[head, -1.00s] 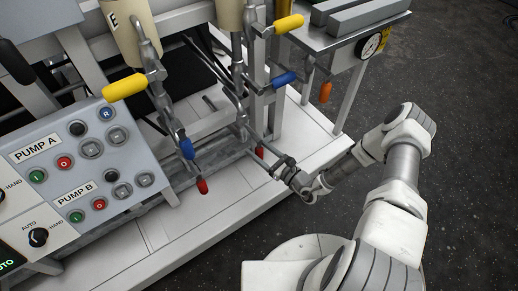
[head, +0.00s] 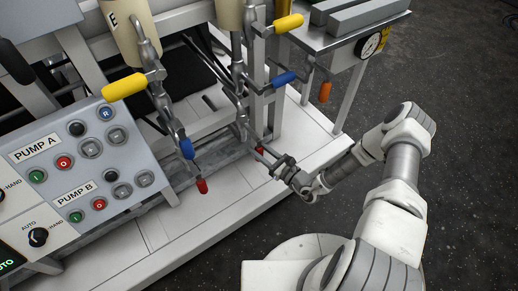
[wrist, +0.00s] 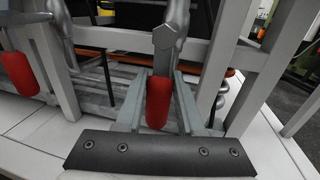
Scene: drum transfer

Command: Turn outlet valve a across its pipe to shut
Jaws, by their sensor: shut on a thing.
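My gripper (head: 266,158) is low beside the rear pipe stand, shut on a red valve handle (wrist: 158,103). In the wrist view the handle hangs down between my two grey fingers, below a hexagonal metal fitting on its pipe (wrist: 166,38). In the head view only a small red part of this handle (head: 260,150) shows at my fingertips. A second red handle (head: 202,186) hangs on the nearer pipe, and also shows at the left of the wrist view (wrist: 18,73). No label tells which one is outlet valve a.
Blue handles (head: 187,149) (head: 285,79) and yellow handles (head: 125,87) (head: 288,24) stick out higher on the two pipes. An orange handle (head: 324,92) hangs under the gauge table (head: 342,45). A pump panel (head: 85,150) stands at left. Frame posts flank my gripper.

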